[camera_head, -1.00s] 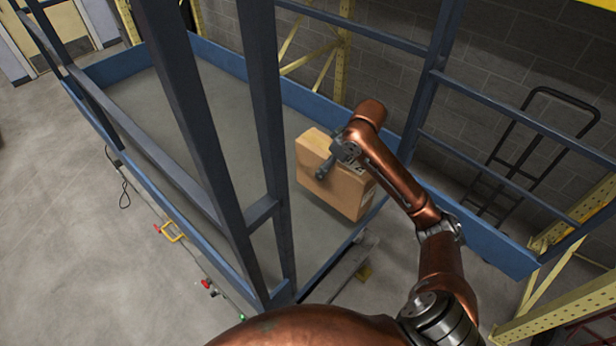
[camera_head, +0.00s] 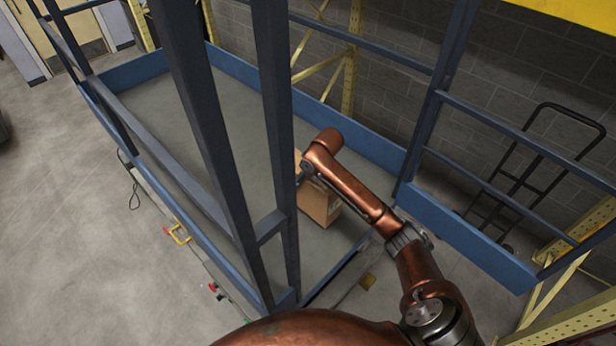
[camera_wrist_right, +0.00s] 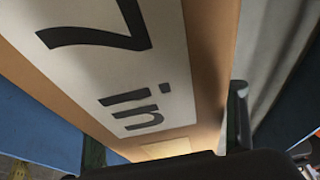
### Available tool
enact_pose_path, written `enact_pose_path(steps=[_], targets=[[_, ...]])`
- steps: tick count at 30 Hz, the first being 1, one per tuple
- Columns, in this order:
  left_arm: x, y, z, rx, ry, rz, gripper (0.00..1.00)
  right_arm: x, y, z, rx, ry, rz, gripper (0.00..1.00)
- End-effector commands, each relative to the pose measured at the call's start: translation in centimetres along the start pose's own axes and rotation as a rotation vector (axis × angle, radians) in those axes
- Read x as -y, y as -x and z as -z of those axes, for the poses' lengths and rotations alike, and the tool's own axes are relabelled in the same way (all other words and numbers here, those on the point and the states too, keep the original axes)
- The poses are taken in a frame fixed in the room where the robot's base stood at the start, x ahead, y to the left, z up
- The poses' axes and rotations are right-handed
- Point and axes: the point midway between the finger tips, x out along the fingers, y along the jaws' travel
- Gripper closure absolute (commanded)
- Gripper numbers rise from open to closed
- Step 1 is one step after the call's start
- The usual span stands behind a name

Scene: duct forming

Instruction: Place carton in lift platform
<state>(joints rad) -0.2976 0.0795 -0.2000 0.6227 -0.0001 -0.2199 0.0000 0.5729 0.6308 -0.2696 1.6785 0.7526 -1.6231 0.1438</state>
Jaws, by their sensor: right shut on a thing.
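The brown carton (camera_head: 320,206) is inside the open end of the blue-railed lift platform (camera_head: 130,68), over its grey floor. A blue post hides part of it, and I cannot tell whether its bottom touches the floor. My right gripper (camera_head: 303,176) is shut on the carton at its upper part, partly hidden by the arm and the post. In the right wrist view the carton (camera_wrist_right: 195,45) fills the middle, with a white label showing "7 in", between the dark fingers. My left gripper is not in view.
Blue posts (camera_head: 272,120) of the platform stand close on the left of my arm. A blue gate rail (camera_head: 470,240) is on the right. A black hand truck (camera_head: 530,165) leans by the grey block wall. The platform floor beyond the carton is clear.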

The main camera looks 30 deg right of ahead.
Motion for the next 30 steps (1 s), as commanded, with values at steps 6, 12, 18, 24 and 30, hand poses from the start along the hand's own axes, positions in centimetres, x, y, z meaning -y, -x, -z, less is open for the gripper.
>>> enact_pose_path(steps=[6,12,18,24,30], targets=[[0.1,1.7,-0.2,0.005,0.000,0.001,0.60,0.1,-2.0,-0.5,-0.003,-0.001,0.000,0.93],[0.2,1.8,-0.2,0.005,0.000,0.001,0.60,0.0,-2.9,-0.8,-0.005,0.001,0.000,0.93],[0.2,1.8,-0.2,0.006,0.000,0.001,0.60,0.1,-3.3,-1.2,0.004,-0.001,0.003,0.30],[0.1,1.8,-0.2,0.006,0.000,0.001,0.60,0.1,-3.2,-1.2,0.003,-0.001,0.002,0.17],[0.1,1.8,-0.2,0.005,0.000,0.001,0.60,0.1,-3.1,-1.1,0.002,-0.001,0.002,0.13]])
